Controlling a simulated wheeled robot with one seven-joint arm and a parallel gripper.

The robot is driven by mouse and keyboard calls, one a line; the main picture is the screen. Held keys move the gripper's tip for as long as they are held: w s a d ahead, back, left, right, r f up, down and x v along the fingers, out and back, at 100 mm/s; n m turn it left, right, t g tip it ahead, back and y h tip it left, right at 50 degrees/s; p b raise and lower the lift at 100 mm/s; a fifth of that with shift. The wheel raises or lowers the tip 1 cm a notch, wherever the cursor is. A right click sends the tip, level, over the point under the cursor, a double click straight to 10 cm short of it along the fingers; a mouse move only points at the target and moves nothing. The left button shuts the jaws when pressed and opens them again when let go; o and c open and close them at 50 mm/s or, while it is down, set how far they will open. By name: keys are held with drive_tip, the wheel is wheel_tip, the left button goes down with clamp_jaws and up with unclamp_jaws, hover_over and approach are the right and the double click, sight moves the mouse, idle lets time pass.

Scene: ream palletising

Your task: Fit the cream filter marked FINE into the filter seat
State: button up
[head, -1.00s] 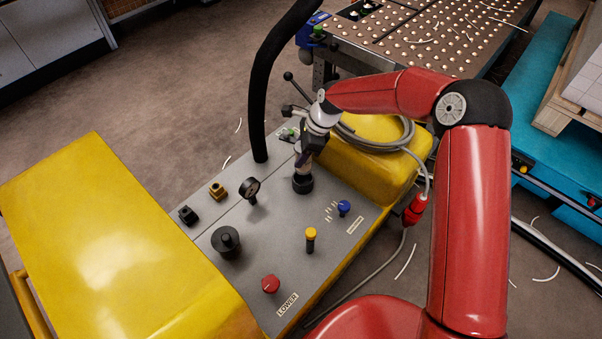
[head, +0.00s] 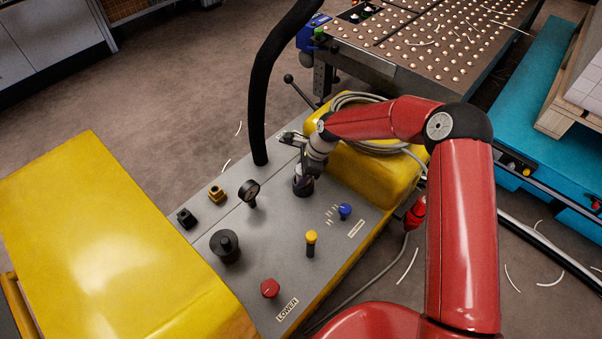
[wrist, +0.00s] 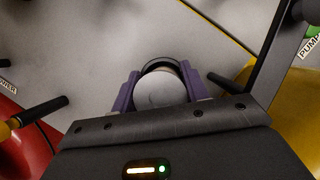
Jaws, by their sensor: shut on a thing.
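My gripper (head: 304,175) is shut on the pale, round cream filter (wrist: 160,90), with a purple finger on each side of it in the wrist view. I see mostly its flat end, and no FINE marking can be read. The filter seat (head: 302,189) is a dark round cup on the grey panel, directly under my fingers. In the wrist view its black rim (wrist: 162,65) curves around the far side of the filter. The filter is at the mouth of the seat; how deep it sits is hidden.
On the grey panel (head: 268,240) stand a gauge (head: 250,191), a black knob (head: 225,243), a red knob (head: 270,288), a yellow-topped lever (head: 311,240) and a blue knob (head: 344,210). A thick black hose (head: 257,110) rises behind, left of my gripper.

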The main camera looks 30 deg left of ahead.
drive_tip(key=o, duration=1.1)
drive_tip(key=p+v, duration=0.2)
drive_tip(key=v, duration=1)
drive_tip(key=shift+r, duration=0.1)
drive_tip(key=shift+r, duration=0.1)
